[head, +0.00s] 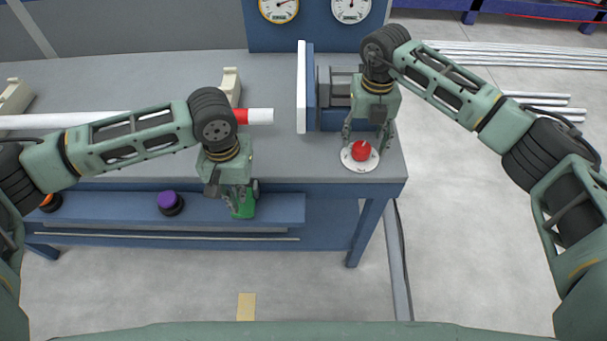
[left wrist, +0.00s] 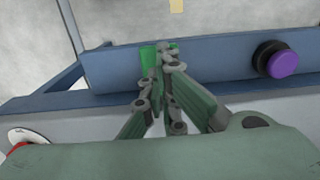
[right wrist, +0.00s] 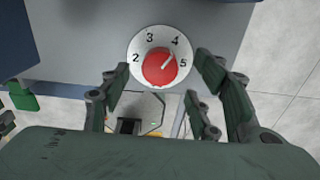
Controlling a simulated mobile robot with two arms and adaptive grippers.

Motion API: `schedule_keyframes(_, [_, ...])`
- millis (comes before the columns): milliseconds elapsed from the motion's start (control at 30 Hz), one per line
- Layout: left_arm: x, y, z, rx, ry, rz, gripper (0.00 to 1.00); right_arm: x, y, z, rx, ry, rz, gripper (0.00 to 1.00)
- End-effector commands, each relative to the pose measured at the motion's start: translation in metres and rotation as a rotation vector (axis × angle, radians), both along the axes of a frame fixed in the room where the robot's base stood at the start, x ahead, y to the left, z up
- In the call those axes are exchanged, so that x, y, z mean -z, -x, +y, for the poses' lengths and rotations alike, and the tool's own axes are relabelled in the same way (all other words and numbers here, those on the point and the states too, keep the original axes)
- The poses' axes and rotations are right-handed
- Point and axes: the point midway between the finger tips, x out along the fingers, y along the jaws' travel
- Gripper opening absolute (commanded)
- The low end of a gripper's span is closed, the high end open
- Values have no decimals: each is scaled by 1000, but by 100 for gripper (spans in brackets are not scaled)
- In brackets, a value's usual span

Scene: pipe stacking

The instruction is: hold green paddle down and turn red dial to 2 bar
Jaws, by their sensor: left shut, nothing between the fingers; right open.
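The green paddle (head: 246,208) is at the front edge of the bench. My left gripper (head: 238,207) is shut and empty at the paddle, its fingertips overlapping it in the left wrist view (left wrist: 148,62); whether they touch or press it, I cannot tell. The red dial (head: 361,150) sits on a white numbered disc at the bench's right front. In the right wrist view the dial's (right wrist: 160,67) white mark points between 4 and 5. My right gripper (head: 367,142) is open just above the dial, with one finger on each side.
A purple button (head: 167,200) and an orange one (head: 50,203) are on the bench front. A white and red pipe (head: 260,116) lies behind my left arm. A white plate (head: 301,88) stands beside the dial's rear. Two gauges (head: 279,8) (head: 351,8) are at the back.

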Motion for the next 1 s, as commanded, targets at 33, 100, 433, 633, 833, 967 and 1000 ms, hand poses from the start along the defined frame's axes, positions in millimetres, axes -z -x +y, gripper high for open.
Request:
schedule_keyframes(33, [0,0,0,0,0,0,0,0,0,0,0,0,0,56])
schedule_keyframes(100, [0,0,0,0,0,0,0,0,0,0,0,0,0,56])
schedule_keyframes(433, [13,0,0,-1,1,1,0,0,0,0,0,0,0,56])
schedule_keyframes(633, [23,0,0,0,0,2,0,0,0,0,0,0,0,56])
schedule_keyframes(833, [34,0,0,0,0,1,0,0,0,0,0,0,0,56])
schedule_keyframes(967, [40,0,0,0,1,1,0,0,0,0,0,0,0,56])
schedule_keyframes(1000, [42,0,0,-1,1,1,0,0,0,0,0,0,0,56])
